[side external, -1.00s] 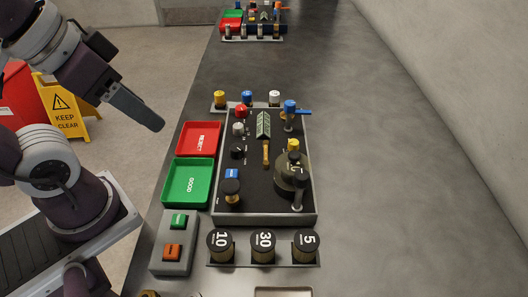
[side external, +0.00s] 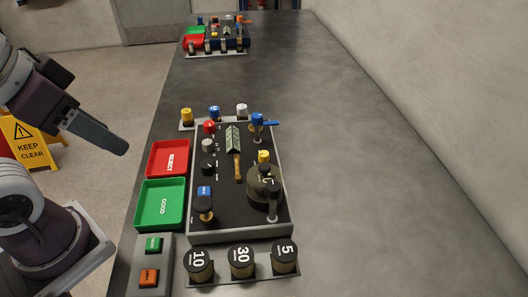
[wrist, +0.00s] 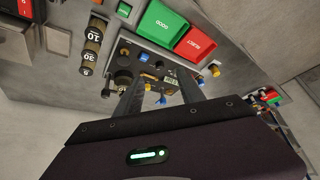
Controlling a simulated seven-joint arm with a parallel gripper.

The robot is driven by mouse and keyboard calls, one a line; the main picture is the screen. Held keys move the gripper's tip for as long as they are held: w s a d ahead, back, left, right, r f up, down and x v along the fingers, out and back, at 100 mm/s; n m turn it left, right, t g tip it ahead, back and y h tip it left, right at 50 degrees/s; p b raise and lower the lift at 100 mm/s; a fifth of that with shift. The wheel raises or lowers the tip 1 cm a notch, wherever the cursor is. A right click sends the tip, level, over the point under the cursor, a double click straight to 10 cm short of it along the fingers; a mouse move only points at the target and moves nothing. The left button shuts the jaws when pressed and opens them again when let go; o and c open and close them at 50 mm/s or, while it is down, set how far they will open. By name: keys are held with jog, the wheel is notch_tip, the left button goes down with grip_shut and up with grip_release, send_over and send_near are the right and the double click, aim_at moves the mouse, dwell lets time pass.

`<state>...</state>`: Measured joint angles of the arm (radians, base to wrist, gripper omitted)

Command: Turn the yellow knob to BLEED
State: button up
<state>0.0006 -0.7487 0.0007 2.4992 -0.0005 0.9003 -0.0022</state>
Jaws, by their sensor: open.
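A yellow knob (side external: 264,156) sits on the right side of the dark control panel (side external: 226,205), just behind a dark round housing (side external: 263,188) that hides part of its base. I cannot read a BLEED mark or the knob's setting. A second yellow-topped piece (side external: 186,115) stands on the rack behind the panel; a yellow one also shows in the wrist view (wrist: 215,70). My gripper (side external: 122,147) is in the air left of the panel, apart from every control. In the wrist view my gripper (wrist: 160,92) is open and empty, its fingers partly covering the panel.
A red REJECT tray (side external: 168,159) and green GOOD tray (side external: 161,204) lie left of the panel. Weights marked 10, 30 and 5 (side external: 241,259) stand in front. A blue-handled lever (side external: 258,121) rises behind the knob. The bench to the right (side external: 370,190) is clear.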

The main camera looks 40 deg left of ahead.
jog(key=w+d+r+n+g+h, duration=0.2)
jog(key=w+n, duration=0.4)
jog(key=w, duration=0.3)
jog(key=n+g+y, duration=0.2)
jog(key=n+g, duration=0.2)
jog(key=n, duration=0.8)
send_over(264, 153)
notch_tip(264, 153, down, 13)
jog(key=shift+r, duration=0.15)
notch_tip(264, 153, down, 7)
jog(key=shift+r, duration=0.2)
jog(key=shift+f, duration=0.3)
grip_shut()
